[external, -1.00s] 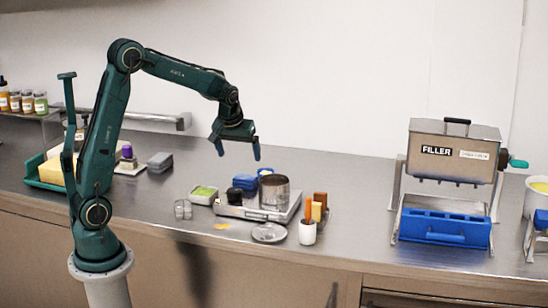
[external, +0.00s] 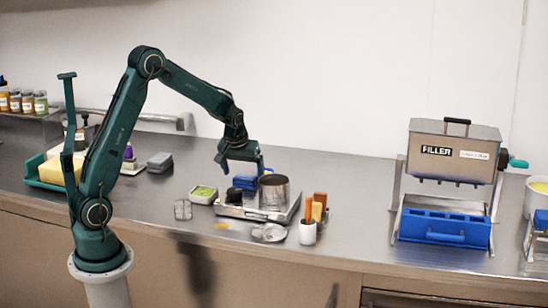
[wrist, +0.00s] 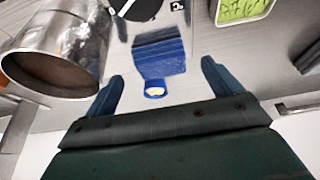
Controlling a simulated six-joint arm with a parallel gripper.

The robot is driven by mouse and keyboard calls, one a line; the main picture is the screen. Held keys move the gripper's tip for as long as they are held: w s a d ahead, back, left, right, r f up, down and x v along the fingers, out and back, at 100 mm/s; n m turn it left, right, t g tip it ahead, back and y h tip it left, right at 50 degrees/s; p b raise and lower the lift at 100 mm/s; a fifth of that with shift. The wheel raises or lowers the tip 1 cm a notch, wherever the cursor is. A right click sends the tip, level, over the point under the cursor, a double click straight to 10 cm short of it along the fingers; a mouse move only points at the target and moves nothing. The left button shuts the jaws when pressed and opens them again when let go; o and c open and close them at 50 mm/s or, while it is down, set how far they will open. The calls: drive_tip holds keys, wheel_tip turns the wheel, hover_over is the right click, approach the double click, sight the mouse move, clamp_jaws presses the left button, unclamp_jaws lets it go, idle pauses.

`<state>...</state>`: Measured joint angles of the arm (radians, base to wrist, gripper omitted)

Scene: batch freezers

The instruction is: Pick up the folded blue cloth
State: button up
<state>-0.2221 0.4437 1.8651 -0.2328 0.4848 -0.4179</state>
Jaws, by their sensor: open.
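The folded blue cloth (wrist: 160,50) shows in the wrist view as a blue, ridged bundle between my finger lines. In the external view blue material (external: 245,183) shows beside the metal cup, partly hidden by my gripper and the items around it. A small blue round piece with a pale yellow centre (wrist: 155,89) sits at the cloth's near end. My gripper (external: 242,168) is open and empty, pointing down just above the cloth. In the wrist view its fingers (wrist: 163,74) stand apart on either side of the blue things.
A metal cup (external: 273,193) on a flat scale (external: 236,212) stands close by. A green-filled tray (external: 203,194) is to the left, and a white cup with orange-handled tools (external: 307,232) is at the front right. The filler machine (external: 453,152) is far right, with clear counter between.

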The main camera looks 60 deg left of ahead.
sight(244, 179)
drive_tip(key=shift+x, duration=1.6)
drive_tip(key=shift+r, duration=0.1)
drive_tip(key=c, duration=1.1)
drive_tip(key=shift+o, duration=0.2)
wheel_tip(244, 179, up, 20)
